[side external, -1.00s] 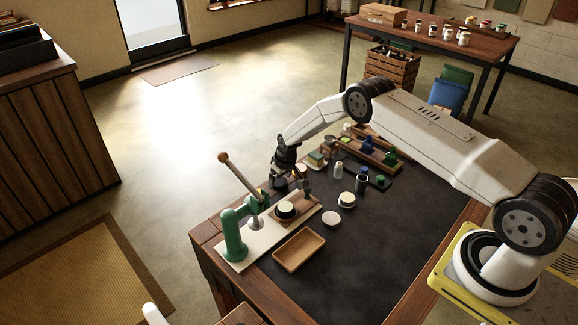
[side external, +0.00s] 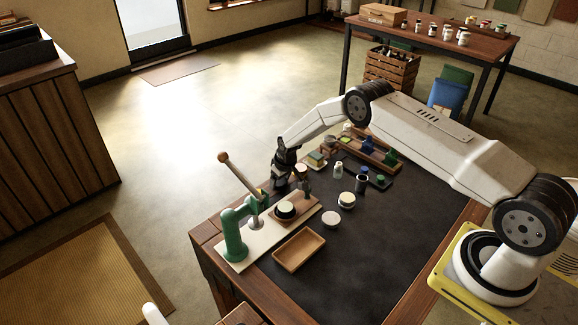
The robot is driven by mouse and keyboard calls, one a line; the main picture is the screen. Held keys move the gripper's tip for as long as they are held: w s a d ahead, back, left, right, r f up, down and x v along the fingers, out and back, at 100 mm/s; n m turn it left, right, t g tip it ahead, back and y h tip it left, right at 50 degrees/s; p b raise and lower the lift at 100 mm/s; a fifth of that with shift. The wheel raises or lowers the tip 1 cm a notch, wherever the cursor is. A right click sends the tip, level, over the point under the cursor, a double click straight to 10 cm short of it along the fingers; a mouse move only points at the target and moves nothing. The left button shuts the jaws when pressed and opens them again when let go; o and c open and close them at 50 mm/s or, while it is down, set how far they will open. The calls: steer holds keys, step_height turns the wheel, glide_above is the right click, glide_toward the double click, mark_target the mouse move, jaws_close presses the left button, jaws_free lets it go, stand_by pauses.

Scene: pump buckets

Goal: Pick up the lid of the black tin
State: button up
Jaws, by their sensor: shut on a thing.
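My gripper (side external: 281,181) is shut, low over the far left part of the work mat, behind the green press. A dark piece between its fingers looks like the lid of the black tin, but it blends with the dark fingers. A round black tin (side external: 285,212) with a pale top face sits on the wooden board by the press. My gripper is above and behind this tin, apart from it.
The green press (side external: 233,240) with its raised lever stands at the left. A wooden tray (side external: 299,248), a pale disc (side external: 331,219), a cream-topped jar (side external: 347,199) and a dark cup (side external: 361,184) stand nearby. The mat's front right (side external: 390,250) is clear.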

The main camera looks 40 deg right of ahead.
mark_target(280, 182)
steer(key=shift+w+v, duration=0.25)
steer(key=shift+v, duration=0.7)
steer(key=shift+w+v, duration=0.2)
steer(key=shift+v, duration=0.75)
steer(key=shift+w+v, duration=0.25)
steer(key=shift+v, duration=0.7)
steer(key=shift+r, duration=0.25)
